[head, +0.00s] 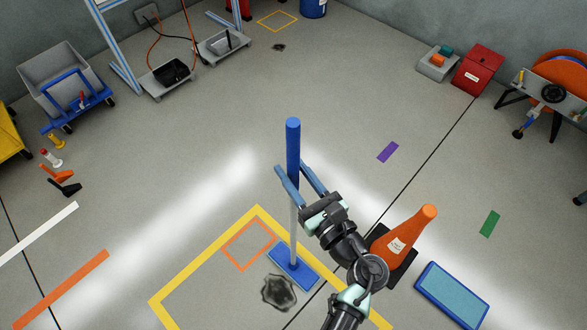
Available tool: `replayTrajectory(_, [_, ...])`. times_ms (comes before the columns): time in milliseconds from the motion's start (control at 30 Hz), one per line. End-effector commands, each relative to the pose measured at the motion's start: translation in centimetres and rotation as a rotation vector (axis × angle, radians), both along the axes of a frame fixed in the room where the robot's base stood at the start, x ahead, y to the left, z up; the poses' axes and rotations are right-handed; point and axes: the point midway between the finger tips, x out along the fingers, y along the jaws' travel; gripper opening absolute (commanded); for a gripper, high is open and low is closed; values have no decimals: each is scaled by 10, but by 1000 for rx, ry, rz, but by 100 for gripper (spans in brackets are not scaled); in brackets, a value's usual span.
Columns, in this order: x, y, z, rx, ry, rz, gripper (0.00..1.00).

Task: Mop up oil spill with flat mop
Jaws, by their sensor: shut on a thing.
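The flat mop stands about upright in the head view, with a blue grip (293,150) at the top, a grey pole and a flat blue head (292,266) low down at the floor. My gripper (300,182) is shut on the mop's handle, its two blue fingers on either side of it near the lower end of the blue grip. A dark oil spill (279,291) lies on the floor just below and left of the mop head, close to its edge. I cannot tell whether the mop head touches the floor.
An orange cone (405,238) on a dark base stands right of my arm, and a blue tray (452,295) lies farther right. Another small dark spot (278,47) lies far back. The middle floor is clear.

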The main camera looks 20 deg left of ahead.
Motion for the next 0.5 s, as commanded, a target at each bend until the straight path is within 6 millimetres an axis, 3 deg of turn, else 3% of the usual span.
replayTrajectory(500, [1,0,-3,3,-5,0,0])
